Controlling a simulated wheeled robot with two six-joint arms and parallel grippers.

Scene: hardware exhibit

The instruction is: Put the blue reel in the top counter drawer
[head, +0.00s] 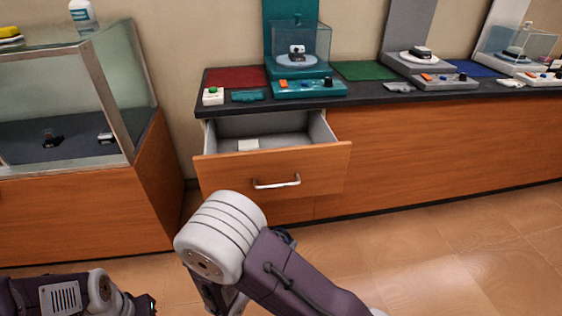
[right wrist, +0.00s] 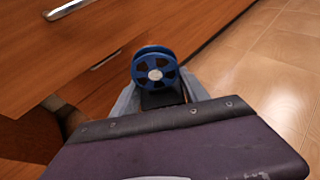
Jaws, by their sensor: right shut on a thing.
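The blue reel (right wrist: 155,68) shows in the right wrist view, upright, with a pale hub and dark openings. My right gripper (right wrist: 158,92) is shut on it, beside the wooden drawer fronts. In the head view the reel is hidden behind my right arm. The top counter drawer (head: 272,170) is pulled open, with a wooden front and metal handle; its handle (right wrist: 72,9) also shows in the right wrist view. A small white item (head: 248,145) lies inside on the grey bottom. My left arm's end (head: 143,304) is at the bottom left; its jaws are unclear.
A glass showcase (head: 70,95) stands left. The floor (head: 430,245) at right is clear.

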